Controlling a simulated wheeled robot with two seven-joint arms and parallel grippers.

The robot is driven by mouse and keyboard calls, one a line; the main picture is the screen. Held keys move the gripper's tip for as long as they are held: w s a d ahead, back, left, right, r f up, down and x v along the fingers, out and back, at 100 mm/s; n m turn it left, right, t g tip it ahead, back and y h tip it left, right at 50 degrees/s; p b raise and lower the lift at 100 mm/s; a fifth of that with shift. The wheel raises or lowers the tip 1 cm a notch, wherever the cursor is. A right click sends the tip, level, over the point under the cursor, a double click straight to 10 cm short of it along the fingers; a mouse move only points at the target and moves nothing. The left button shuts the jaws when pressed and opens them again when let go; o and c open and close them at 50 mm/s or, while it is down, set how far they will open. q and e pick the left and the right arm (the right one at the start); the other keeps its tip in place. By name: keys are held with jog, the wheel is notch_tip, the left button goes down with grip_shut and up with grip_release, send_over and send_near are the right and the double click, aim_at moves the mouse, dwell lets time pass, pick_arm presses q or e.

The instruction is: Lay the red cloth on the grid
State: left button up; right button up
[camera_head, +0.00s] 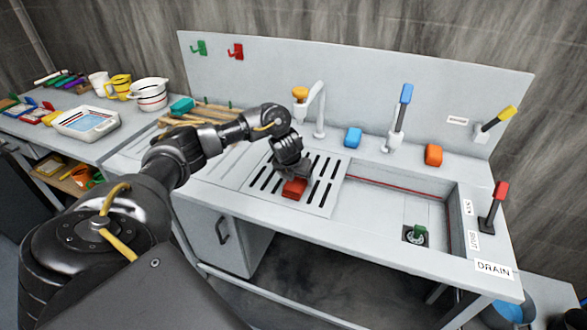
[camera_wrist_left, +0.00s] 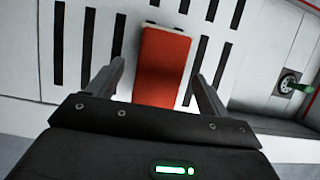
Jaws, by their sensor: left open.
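The red cloth (camera_head: 294,188) lies on the slotted grid (camera_head: 325,207) to the left of the sink basin. It looks like a folded block. In the left wrist view the red cloth (camera_wrist_left: 163,62) lies between and just beyond the fingers, over the slots of the grid (camera_wrist_left: 90,45). My left gripper (camera_head: 291,176) is right above the cloth, pointing down. In the left wrist view the left gripper (camera_wrist_left: 160,85) has its fingers apart, one on each side of the cloth, with gaps visible. My right gripper does not show.
The sink basin (camera_head: 395,208) with a green drain plug (camera_head: 419,231) is to the right. A faucet (camera_head: 319,110), blue sponge (camera_head: 352,137) and orange sponge (camera_head: 433,154) stand behind. A dish rack (camera_head: 205,113) and a side counter with cups and a tray (camera_head: 88,123) are at left.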

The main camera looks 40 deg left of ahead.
pick_arm(q)
jog(key=p+v, duration=0.3)
jog(key=v, duration=0.6)
